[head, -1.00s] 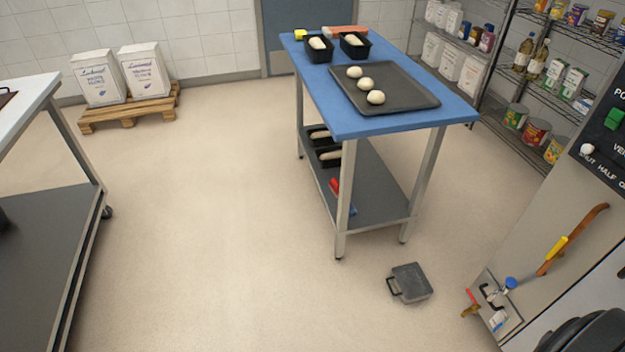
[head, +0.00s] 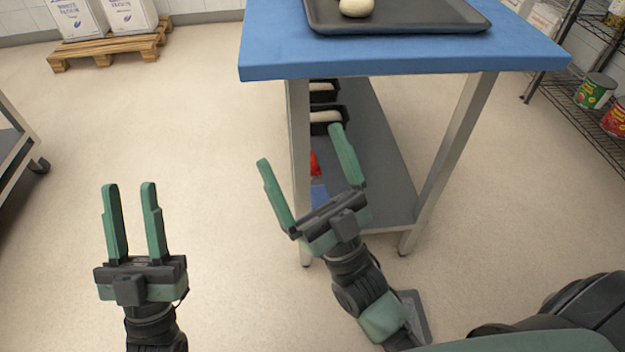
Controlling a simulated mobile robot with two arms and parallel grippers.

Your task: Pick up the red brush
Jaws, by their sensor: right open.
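A red item (head: 314,163), likely the red brush, lies on the lower shelf of the blue-topped table, partly hidden behind the table leg and my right gripper. Its full shape cannot be made out. My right gripper (head: 300,145) is open and empty, its fingers spread wide in front of the table's near leg. In the picture the red item shows between its fingers; the distance to it cannot be told. My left gripper (head: 130,187) is open and empty over the floor, left of the table.
The blue tabletop (head: 400,58) overhangs the lower shelf (head: 372,165). A blue item (head: 319,195) lies near the red one, with dough tins (head: 328,118) behind. A dark tray (head: 430,18) is on top.

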